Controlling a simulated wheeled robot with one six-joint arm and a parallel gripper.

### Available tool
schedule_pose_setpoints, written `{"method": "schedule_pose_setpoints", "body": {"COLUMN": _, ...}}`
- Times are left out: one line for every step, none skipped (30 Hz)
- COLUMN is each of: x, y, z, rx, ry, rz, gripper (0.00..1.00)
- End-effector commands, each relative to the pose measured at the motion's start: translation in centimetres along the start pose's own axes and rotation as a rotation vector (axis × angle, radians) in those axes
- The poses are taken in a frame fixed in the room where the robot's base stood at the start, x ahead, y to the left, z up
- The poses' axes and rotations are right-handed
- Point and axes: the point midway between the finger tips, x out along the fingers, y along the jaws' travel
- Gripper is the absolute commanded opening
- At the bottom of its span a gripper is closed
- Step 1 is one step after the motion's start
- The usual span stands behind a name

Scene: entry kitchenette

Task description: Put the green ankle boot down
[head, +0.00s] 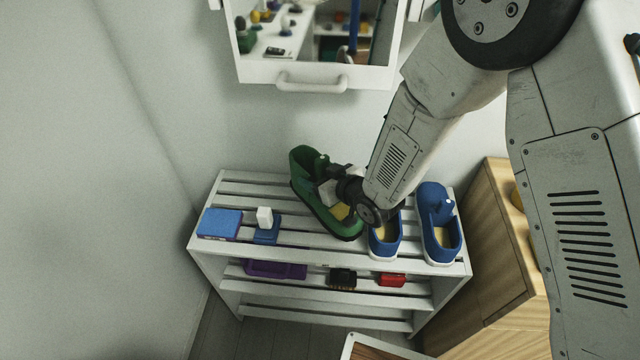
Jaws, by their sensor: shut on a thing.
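The green ankle boot (306,176) is at the top shelf of the white slatted rack (285,240), tilted in the picture with its toe toward the front right. My gripper (333,190) is shut on the boot at its opening. The boot's yellowish inside shows beside the gripper. I cannot tell whether the sole touches the slats or hangs just above them.
Two blue shoes (439,228) stand right of the boot, the nearer (385,240) very close to it. A blue box (219,223) and a white-topped blue item (265,226) stand at left. Lower shelf holds a purple tray (275,270), a brush (342,279) and a red item (391,280).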

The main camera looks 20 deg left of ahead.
Motion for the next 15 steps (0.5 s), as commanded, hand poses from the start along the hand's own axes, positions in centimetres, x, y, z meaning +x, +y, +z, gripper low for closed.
{"method": "schedule_pose_setpoints", "body": {"x": 0.1, "y": 0.0, "z": 0.3, "rx": 0.000, "ry": -0.001, "rz": 0.000, "gripper": 0.16}}
{"method": "schedule_pose_setpoints", "body": {"x": 0.2, "y": 0.0, "z": 0.6, "rx": 0.001, "ry": -0.002, "rz": 0.000, "gripper": 0.16}}
{"method": "schedule_pose_setpoints", "body": {"x": 0.4, "y": 0.0, "z": 1.1, "rx": 0.001, "ry": -0.003, "rz": 0.000, "gripper": 0.16}}
{"method": "schedule_pose_setpoints", "body": {"x": 0.6, "y": 0.0, "z": 1.5, "rx": 0.001, "ry": -0.003, "rz": 0.000, "gripper": 0.16}}
{"method": "schedule_pose_setpoints", "body": {"x": 0.7, "y": 0.0, "z": 1.9, "rx": 0.001, "ry": -0.003, "rz": 0.000, "gripper": 0.16}}
{"method": "schedule_pose_setpoints", "body": {"x": 1.0, "y": 0.0, "z": 2.4, "rx": 0.000, "ry": -0.002, "rz": 0.000, "gripper": 0.16}}
{"method": "schedule_pose_setpoints", "body": {"x": 1.1, "y": 0.0, "z": 2.8, "rx": 0.000, "ry": -0.002, "rz": 0.000, "gripper": 0.16}}
{"method": "schedule_pose_setpoints", "body": {"x": 1.2, "y": 0.0, "z": 3.0, "rx": 0.000, "ry": -0.002, "rz": 0.000, "gripper": 0.16}}
{"method": "schedule_pose_setpoints", "body": {"x": 1.3, "y": 0.0, "z": 3.2, "rx": 0.000, "ry": 0.000, "rz": 0.000, "gripper": 0.16}}
{"method": "schedule_pose_setpoints", "body": {"x": 1.3, "y": 0.0, "z": 3.2, "rx": 0.000, "ry": 0.001, "rz": 0.000, "gripper": 0.16}}
{"method": "schedule_pose_setpoints", "body": {"x": 1.3, "y": 0.0, "z": 3.1, "rx": 0.000, "ry": 0.002, "rz": 0.000, "gripper": 0.16}}
{"method": "schedule_pose_setpoints", "body": {"x": 1.3, "y": 0.0, "z": 3.1, "rx": -0.001, "ry": 0.002, "rz": 0.000, "gripper": 0.16}}
{"method": "schedule_pose_setpoints", "body": {"x": 1.3, "y": 0.0, "z": 3.1, "rx": -0.001, "ry": 0.002, "rz": 0.000, "gripper": 0.16}}
{"method": "schedule_pose_setpoints", "body": {"x": 1.3, "y": 0.0, "z": 3.1, "rx": -0.001, "ry": 0.002, "rz": 0.000, "gripper": 0.16}}
{"method": "schedule_pose_setpoints", "body": {"x": 1.3, "y": 0.0, "z": 3.1, "rx": 0.000, "ry": 0.001, "rz": 0.000, "gripper": 0.16}}
